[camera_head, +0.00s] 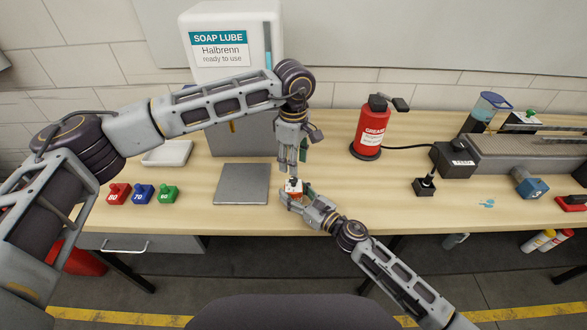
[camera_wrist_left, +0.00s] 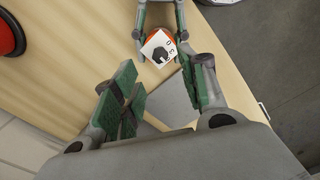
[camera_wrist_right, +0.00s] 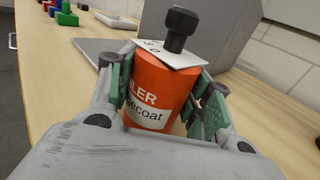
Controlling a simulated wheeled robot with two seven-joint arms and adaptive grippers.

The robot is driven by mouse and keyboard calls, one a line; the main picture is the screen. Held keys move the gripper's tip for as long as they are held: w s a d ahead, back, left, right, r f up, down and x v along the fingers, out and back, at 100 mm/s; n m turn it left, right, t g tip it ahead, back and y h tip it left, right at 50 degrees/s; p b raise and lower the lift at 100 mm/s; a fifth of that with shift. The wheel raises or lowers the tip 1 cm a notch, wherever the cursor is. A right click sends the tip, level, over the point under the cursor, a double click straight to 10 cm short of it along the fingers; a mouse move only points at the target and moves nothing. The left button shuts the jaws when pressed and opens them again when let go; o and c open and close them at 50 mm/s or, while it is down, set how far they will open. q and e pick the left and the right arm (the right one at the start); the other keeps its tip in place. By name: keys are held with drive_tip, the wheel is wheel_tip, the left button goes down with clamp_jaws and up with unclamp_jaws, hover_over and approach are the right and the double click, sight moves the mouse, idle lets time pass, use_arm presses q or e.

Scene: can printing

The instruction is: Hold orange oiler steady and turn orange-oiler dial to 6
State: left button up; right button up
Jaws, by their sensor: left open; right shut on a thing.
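The orange oiler (camera_wrist_right: 153,92) stands near the table's front edge, a white plate and black dial knob (camera_wrist_right: 180,28) on top. My right gripper (camera_head: 297,193) is shut around its body from the front right. The left wrist view shows the dial knob (camera_wrist_left: 159,55) on its white plate (camera_wrist_left: 155,40) from above, with a few dark digits; I cannot tell the setting. My left gripper (camera_head: 289,169) is open and points down just above the oiler, its fingers apart and empty. In the head view the oiler (camera_head: 293,187) is partly hidden by the grippers.
A grey plate (camera_head: 241,184) lies left of the oiler. Red, blue and green knobbed blocks (camera_head: 143,194) stand further left. A red grease can (camera_head: 371,130) stands behind right, with a black box (camera_head: 425,187) at right. Table around the oiler's right is clear.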

sight(294, 179)
use_arm(q)
drive_tip(key=shift+r, duration=2.8)
use_arm(e)
drive_tip(key=o, duration=1.3)
drive_tip(key=shift+s+d, duration=0.15)
drive_tip(key=shift+v, duration=5.8)
